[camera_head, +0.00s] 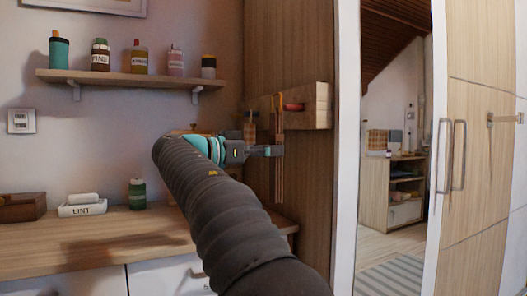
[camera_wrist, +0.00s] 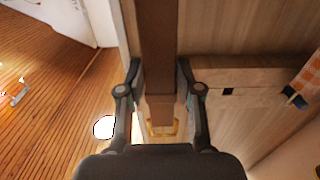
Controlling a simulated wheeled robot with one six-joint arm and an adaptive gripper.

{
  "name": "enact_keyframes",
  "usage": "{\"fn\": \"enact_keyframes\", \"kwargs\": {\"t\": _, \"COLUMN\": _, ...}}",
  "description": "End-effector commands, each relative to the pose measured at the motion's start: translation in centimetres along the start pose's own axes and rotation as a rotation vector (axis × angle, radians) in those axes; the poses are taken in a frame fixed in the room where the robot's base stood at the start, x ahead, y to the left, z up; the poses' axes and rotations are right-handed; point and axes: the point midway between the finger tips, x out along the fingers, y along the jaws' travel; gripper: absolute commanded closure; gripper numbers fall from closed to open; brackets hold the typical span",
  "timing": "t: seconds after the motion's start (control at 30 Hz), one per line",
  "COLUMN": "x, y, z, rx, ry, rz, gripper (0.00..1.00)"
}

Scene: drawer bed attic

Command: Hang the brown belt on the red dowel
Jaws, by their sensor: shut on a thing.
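The brown belt (camera_head: 279,178) hangs as a narrow strip in front of the wall board in the head view. Its gold buckle (camera_wrist: 163,128) shows beyond the fingers in the wrist view. My gripper (camera_head: 272,151) is shut on the belt strap (camera_wrist: 160,60), which runs between the two fingers. The red dowel (camera_head: 294,107) sticks out from the board, close to the right of the belt's upper end.
The wooden board (camera_head: 322,106) is fixed to a tall wood panel. A checkered cloth (camera_wrist: 308,76) hangs from it near a dark peg. A doorway opens at right.

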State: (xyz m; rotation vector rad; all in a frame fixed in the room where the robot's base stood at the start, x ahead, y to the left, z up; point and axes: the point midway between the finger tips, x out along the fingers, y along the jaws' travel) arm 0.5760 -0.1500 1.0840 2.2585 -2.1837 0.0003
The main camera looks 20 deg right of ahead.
Motion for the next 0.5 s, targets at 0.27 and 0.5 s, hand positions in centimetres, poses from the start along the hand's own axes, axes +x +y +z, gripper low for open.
{"fn": "enact_keyframes", "kwargs": {"t": 0.27, "x": 1.5, "y": 0.1, "z": 0.1, "rx": 0.000, "ry": 0.000, "rz": 0.001, "gripper": 1.00}}
{"fn": "enact_keyframes", "kwargs": {"t": 0.5, "x": 2.7, "y": 0.0, "z": 0.2, "rx": -0.001, "ry": 0.001, "rz": 0.001, "gripper": 1.00}}
